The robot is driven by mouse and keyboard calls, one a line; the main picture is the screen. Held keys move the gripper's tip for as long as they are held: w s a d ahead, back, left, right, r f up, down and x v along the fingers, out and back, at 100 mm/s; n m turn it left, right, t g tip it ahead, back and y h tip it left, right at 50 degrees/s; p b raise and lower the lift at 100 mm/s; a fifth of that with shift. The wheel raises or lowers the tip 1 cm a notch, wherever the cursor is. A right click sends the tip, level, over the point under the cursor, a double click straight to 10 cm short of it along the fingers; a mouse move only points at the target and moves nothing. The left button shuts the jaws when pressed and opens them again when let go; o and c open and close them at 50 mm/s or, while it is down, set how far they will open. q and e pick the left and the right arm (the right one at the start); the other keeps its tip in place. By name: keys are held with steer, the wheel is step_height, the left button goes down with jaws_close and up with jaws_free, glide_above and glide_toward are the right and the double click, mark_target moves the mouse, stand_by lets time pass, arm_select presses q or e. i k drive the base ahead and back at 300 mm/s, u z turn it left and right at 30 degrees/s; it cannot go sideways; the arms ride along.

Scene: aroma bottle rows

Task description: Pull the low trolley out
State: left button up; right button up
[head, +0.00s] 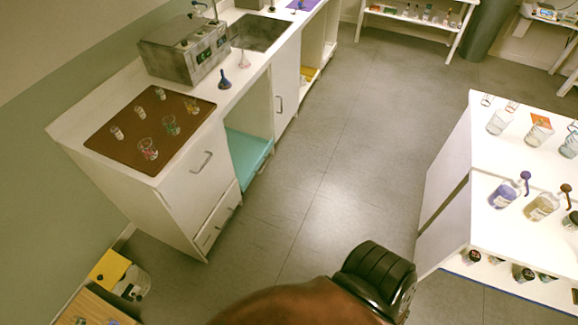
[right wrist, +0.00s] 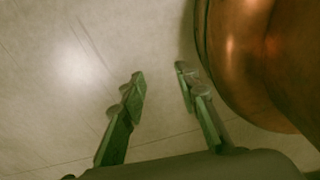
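A low teal unit (head: 250,156) with a flat top stands in the open bay under the long white counter, between the drawer cabinet and a door cabinet. It looks like the low trolley, but its wheels and most of its body are hidden, and no handle can be made out. My right gripper shows in the right wrist view (right wrist: 161,80) with its two green-grey fingers apart, nothing between them, over bare grey floor. The trolley is not in that view. My left gripper is in neither view.
The white counter (head: 118,92) carries a brown tray (head: 115,141) of glasses and a metal machine (head: 184,48). A white table (head: 484,218) with bottles stands at the right. Grey floor (head: 335,150) between them is clear. A yellow-topped bin (head: 112,266) stands lower left.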

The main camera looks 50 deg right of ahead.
mark_target(247, 153)
steer(key=z, duration=1.15)
steer(key=k, duration=0.35)
steer(key=z, duration=0.65)
steer(key=i, duration=1.55)
steer(key=u, duration=1.2)
steer(key=i, duration=0.35)
steer(key=u, duration=0.35)
